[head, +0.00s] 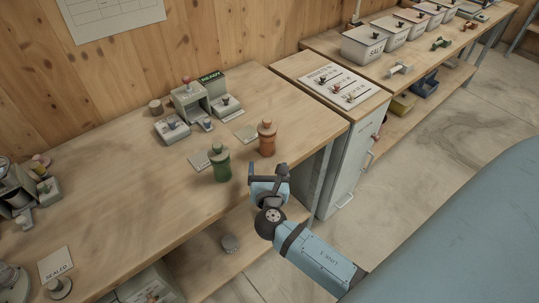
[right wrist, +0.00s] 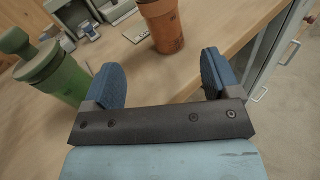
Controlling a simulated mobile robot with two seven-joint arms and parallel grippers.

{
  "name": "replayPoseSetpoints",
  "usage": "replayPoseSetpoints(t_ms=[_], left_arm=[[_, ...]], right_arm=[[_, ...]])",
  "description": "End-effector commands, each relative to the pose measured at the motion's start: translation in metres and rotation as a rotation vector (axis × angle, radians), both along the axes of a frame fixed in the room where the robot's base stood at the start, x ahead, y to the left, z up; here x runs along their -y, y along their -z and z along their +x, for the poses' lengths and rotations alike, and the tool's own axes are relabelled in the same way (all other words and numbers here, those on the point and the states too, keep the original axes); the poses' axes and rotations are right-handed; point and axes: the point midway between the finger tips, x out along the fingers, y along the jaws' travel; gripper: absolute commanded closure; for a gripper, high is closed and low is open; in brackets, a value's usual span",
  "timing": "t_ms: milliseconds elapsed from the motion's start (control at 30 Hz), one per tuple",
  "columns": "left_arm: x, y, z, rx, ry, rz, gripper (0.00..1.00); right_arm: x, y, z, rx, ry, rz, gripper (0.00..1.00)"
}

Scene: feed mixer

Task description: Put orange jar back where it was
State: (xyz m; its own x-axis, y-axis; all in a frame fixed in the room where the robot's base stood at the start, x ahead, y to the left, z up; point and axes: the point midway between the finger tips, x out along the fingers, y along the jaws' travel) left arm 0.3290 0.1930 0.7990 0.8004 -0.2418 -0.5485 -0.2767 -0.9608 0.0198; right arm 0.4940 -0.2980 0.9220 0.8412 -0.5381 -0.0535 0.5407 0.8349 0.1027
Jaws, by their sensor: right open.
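The orange jar (head: 267,138) stands upright on the wooden table near its right front edge, with a darker orange cap. A green jar (head: 220,163) stands to its left, a little nearer me. My right gripper (head: 268,172) is open and empty, in front of the orange jar and to the right of the green one. In the right wrist view the orange jar (right wrist: 161,24) is ahead, beyond the two blue fingers (right wrist: 162,80) and apart from them; its top is cut off. The green jar (right wrist: 48,70) is left of the left finger. My left gripper is not in view.
Flat cards (head: 246,132) and (head: 200,160) lie beside the jars. A grey device with a READY sign (head: 211,77) stands behind them. A cabinet (head: 345,160) adjoins the table on the right. A card marked SEALED (head: 55,264) lies at the lower left. The table's middle is bare.

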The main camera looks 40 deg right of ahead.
Motion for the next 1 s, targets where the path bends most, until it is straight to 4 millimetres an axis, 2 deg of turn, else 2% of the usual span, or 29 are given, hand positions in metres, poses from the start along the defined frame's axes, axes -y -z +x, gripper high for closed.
replayPoseSetpoints(t_ms=[67,167,333,400,500,600,733,1000], left_arm=[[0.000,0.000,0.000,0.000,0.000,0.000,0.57],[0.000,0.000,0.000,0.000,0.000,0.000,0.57],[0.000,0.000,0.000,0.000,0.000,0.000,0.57],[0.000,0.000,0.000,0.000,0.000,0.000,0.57],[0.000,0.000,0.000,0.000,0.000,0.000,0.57],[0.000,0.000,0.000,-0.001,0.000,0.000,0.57],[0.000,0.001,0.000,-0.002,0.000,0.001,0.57],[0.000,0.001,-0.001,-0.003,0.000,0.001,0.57]], right_arm=[[-0.005,0.022,-0.012,0.012,-0.028,0.201,0.17],[-0.018,0.056,-0.033,0.046,-0.043,0.597,0.17],[-0.053,0.105,-0.084,0.122,0.077,1.410,0.17],[-0.068,0.117,-0.107,0.163,0.194,1.761,0.17],[-0.086,0.124,-0.135,0.228,0.395,2.176,0.17],[-0.097,0.125,-0.153,0.285,0.582,2.461,0.17],[-0.103,0.124,-0.165,0.333,0.731,2.646,0.17],[-0.104,0.123,-0.166,0.344,0.764,2.685,0.17]])
